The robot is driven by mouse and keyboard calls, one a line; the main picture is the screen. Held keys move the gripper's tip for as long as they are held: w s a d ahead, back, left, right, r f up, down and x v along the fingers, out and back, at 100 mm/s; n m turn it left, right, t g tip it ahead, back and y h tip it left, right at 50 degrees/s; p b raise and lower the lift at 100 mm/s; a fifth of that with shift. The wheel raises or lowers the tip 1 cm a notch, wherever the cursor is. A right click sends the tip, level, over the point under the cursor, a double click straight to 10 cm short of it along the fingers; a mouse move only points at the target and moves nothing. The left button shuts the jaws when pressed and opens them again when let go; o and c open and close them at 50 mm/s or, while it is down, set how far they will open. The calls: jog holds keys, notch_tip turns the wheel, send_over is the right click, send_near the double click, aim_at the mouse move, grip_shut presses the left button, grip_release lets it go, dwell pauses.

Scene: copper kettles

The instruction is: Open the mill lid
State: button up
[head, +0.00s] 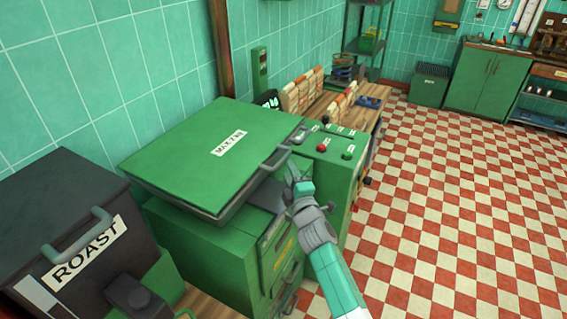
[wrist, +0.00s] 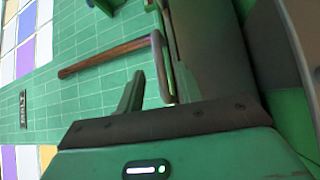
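The mill (head: 205,245) is a green cabinet in the head view. Its green lid (head: 185,150) with a white label is partly raised, with its front edge above the body. A grey lid handle (head: 276,157) runs along that edge and also shows in the wrist view (wrist: 158,60). My gripper (head: 298,178) is just below and right of the handle. In the wrist view its fingers (wrist: 158,88) look apart, with the handle between or just beyond them. Contact cannot be told. The lid's dark side fills the right of the wrist view.
A dark roaster (head: 60,215) labelled ROAST stands close on the left. A wooden counter (head: 362,118) with bags lies behind. The checkered floor (head: 450,200) on the right is clear.

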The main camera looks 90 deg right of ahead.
aim_at(284, 156)
jog(key=b+x, duration=0.2)
jog(key=x, duration=0.4)
jog(key=shift+w, duration=0.1)
jog(key=shift+d+r, duration=0.15)
jog(key=shift+d, duration=0.2)
grip_shut()
